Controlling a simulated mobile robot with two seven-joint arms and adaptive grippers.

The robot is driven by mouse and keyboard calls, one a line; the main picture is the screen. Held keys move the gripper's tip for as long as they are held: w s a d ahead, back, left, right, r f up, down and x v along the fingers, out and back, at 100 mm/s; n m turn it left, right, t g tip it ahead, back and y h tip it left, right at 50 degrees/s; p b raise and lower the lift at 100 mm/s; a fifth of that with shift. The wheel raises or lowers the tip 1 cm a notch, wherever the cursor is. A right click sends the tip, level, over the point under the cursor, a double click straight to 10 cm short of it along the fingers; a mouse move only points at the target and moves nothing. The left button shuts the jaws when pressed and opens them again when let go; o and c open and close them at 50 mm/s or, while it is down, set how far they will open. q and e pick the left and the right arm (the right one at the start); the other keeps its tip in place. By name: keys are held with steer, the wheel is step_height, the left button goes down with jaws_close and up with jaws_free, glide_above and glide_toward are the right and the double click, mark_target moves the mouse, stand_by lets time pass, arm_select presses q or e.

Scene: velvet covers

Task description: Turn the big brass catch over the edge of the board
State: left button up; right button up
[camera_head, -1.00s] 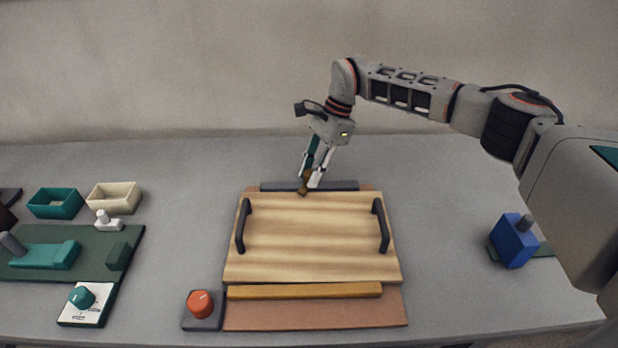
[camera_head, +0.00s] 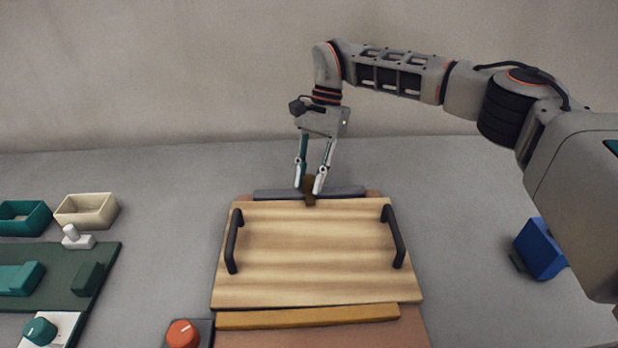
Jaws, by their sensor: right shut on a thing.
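The wooden board (camera_head: 315,250) with two black handles lies flat in the middle of the table. The brass catch (camera_head: 310,198) is a small brown-gold piece at the middle of the board's far edge, and its near end reaches over that edge. My right gripper (camera_head: 310,188) points down at the far edge with its fingers on either side of the catch, shut on it. The fingers hide part of the catch. My left gripper is not in view.
A dark bar (camera_head: 350,191) lies behind the board and a yellow-brown bar (camera_head: 308,316) along its near edge. A red button (camera_head: 183,334) is at front left. Teal (camera_head: 24,218) and cream (camera_head: 87,210) bins stand left, a blue block (camera_head: 541,249) right.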

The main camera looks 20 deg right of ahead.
steer(key=shift+s+f, duration=0.1)
steer(key=shift+f, duration=0.2)
steer(key=o, duration=1.1)
steer(key=shift+r, duration=0.1)
steer(key=v, duration=1.2)
steer(key=shift+a, duration=0.1)
